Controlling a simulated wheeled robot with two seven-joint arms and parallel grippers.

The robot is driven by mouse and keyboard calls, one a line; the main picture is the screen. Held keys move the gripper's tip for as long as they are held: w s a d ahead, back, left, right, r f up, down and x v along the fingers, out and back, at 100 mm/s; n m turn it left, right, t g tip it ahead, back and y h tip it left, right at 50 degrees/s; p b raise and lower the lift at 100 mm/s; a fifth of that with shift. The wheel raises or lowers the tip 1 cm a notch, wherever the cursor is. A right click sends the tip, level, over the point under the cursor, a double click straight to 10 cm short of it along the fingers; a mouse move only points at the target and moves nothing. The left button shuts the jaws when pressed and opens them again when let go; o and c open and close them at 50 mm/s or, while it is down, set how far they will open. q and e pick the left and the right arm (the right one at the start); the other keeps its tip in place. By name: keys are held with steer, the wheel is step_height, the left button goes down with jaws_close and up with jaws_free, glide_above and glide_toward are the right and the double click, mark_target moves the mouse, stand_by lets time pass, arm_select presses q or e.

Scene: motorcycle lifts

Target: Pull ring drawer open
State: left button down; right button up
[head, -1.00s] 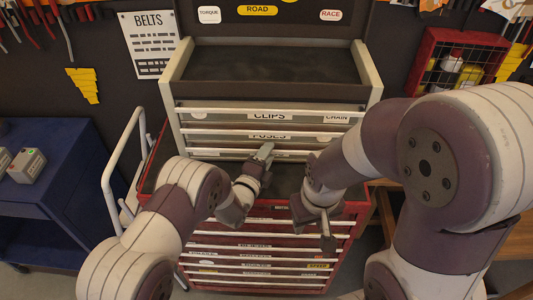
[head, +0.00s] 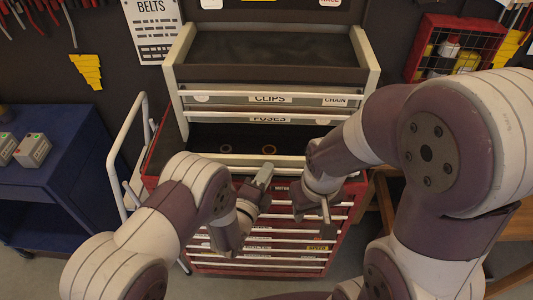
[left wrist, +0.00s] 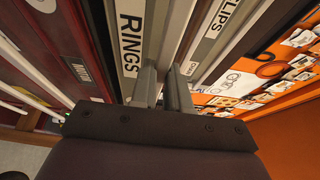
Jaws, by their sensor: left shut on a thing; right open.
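The ring drawer (head: 205,138) of the grey top chest stands pulled out, its dark inside showing. Two small rings, a dark one (head: 226,149) and a copper one (head: 268,149), lie inside. In the left wrist view its front carries the label RINGS (left wrist: 131,38). My left gripper (head: 264,175) is shut on the drawer's handle bar (head: 225,158) near its middle; the fingers (left wrist: 163,85) close beside the label. The exact contact is partly hidden. My right gripper (head: 325,208) is open and empty, pointing down in front of the red cabinet, right of the left gripper.
The drawers labelled CLIPS (head: 270,98) and FUSES (head: 269,119) sit above, shut. A red cabinet (head: 335,234) with several drawers is below. A blue cart (head: 62,180) stands left, a white tubular frame (head: 127,135) between. A red wire basket (head: 455,48) hangs right.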

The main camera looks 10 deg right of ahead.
arm_select(q)
steer(key=shift+s+a, duration=0.3)
steer(key=shift+s, duration=0.65)
steer(key=c, duration=1.1)
jaws_free()
steer(key=shift+w, duration=0.25)
arm_select(e)
steer(key=shift+w+d, duration=0.15)
steer(key=shift+w, duration=0.2)
steer(key=shift+s, duration=0.15)
